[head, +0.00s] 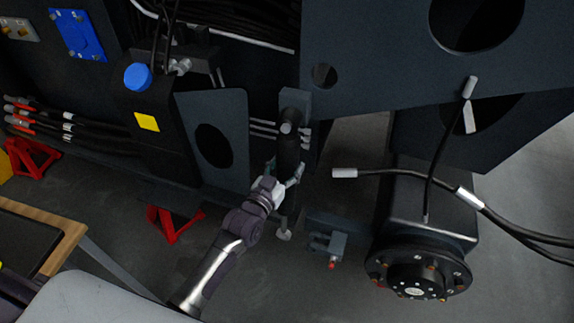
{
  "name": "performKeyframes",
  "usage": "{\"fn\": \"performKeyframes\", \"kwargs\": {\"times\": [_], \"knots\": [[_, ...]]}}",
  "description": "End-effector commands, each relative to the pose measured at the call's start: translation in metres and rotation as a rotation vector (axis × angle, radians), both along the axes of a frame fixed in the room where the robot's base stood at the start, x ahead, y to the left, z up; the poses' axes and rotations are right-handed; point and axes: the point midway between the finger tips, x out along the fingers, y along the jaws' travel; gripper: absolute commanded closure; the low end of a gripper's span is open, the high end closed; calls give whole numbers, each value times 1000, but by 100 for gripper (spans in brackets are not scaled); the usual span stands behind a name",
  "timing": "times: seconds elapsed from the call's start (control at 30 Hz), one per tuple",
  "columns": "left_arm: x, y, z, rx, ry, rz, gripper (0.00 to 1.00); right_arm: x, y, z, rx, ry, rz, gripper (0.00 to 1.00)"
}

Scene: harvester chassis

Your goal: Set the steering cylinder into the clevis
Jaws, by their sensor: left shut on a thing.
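The steering cylinder (288,151) is a dark, nearly upright tube in the middle of the head view, with a pale rod end at its bottom. My left gripper (282,181) is shut on it around its lower half; the fingers are partly hidden. The cylinder's top overlaps a dark upright block (295,97); I cannot tell whether they touch. A small dark lugged bracket (327,242) with a red-tipped part sits to the right of the rod end, apart from it in the picture. I cannot tell which of these is the clevis. My right gripper is not in view.
A large dark chassis plate (370,60) overhangs at upper right. A loose hose (400,171) crosses right of the cylinder, above a round wheel hub (417,275). A plate with an oval hole (230,110) stands left. Red stands (172,223) are on the floor.

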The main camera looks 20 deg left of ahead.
Motion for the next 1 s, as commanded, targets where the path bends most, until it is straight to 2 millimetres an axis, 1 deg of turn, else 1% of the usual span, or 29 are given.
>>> {"fn": "performKeyframes", "kwargs": {"times": [0.03, 0.17, 0.2, 0.23, 0.33, 0.47, 0.53, 0.6, 0.83, 0.87, 0.9, 1.0], "knots": [[0, 0, 0, 0, 0, 0, 70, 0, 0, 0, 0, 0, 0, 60], [0, 0, 0, 0, 0, 0, 92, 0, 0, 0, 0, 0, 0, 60], [0, 0, 0, 0, 0, 0, 98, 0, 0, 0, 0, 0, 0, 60], [0, 0, 0, 0, 0, 0, 100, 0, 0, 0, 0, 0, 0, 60], [0, -5, 0, -30, 2, -1, 100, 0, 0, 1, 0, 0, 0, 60], [-1, -26, 1, -161, 8, -2, 100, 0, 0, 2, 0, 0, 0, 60], [-1, -33, 2, -209, 10, -2, 100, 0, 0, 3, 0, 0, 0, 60], [-2, -35, 2, -227, 10, -2, 100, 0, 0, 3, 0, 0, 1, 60], [-2, -35, 2, -225, 10, -3, 100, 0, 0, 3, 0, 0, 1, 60], [-2, -35, 2, -224, 10, -3, 34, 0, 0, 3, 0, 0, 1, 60], [-2, -35, 2, -224, 10, -3, 28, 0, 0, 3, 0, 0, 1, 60], [-2, -35, 2, -223, 10, -2, 13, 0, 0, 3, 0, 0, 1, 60]]}}
